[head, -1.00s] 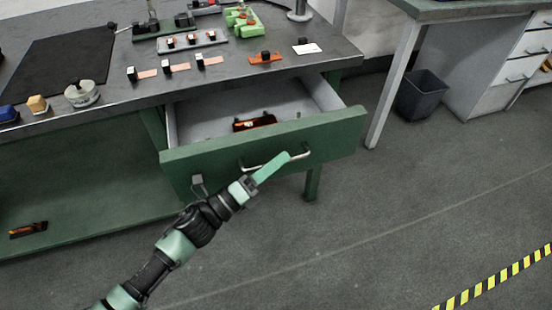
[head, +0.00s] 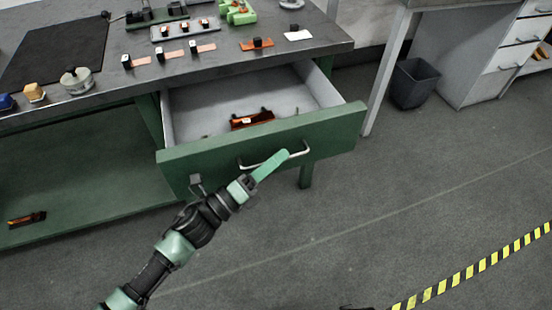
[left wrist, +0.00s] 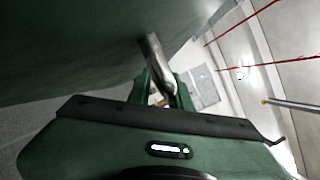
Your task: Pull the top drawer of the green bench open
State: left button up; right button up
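The top drawer (head: 215,160) of the green bench (head: 85,190) stands well out from under the worktop. Its green front and pale grey inside show in the head view. A silver bar handle (head: 300,153) is on the front; it also shows in the left wrist view (left wrist: 153,52). My left gripper (head: 280,160) reaches the handle from below left. In the left wrist view its two green fingers (left wrist: 160,88) are on either side of the bar and closed on it. My right gripper is not in view.
An orange and black tool (head: 250,119) lies in the drawer. The grey worktop (head: 215,75) holds a black mat (head: 55,50) and several small parts. A dark bin (head: 413,83) stands to the right. The floor (head: 400,190) before the drawer is clear.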

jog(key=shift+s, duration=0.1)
